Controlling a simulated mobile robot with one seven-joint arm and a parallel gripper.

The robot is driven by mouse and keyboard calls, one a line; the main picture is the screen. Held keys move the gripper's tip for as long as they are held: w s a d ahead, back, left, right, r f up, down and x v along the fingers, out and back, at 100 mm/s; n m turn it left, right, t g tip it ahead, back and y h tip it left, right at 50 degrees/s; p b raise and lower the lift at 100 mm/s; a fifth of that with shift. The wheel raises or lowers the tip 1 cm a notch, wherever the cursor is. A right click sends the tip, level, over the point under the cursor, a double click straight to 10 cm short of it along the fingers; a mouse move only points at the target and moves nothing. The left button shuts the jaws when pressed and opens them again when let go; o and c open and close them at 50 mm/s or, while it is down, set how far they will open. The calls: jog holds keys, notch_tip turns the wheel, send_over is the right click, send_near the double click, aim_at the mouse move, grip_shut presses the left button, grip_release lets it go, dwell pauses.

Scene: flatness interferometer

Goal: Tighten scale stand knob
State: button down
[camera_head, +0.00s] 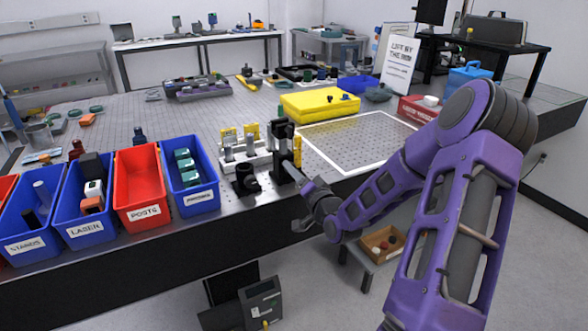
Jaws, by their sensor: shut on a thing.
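A dark upright stand (284,145), apparently the scale stand, rises near the table's front edge, just left of the white-outlined breadboard area.
A black ring-shaped mount (246,181) and a white rack (240,158) with yellow-topped parts stand close left of the gripper. Blue and red labelled bins (142,183) line the front edge further left. A yellow case (320,103) lies behind. The outlined area (355,140) is clear.

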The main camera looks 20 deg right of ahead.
jog(key=shift+m, duration=0.8)
jog(key=shift+p, duration=0.3)
jog(key=c, duration=0.5)
grip_release()
jog(key=shift+s, duration=0.15)
jog(key=s+p, duration=0.4)
jog(key=s, duration=1.3)
jog(key=shift+d+f, duration=0.3)
jog(key=shift+f, duration=0.05)
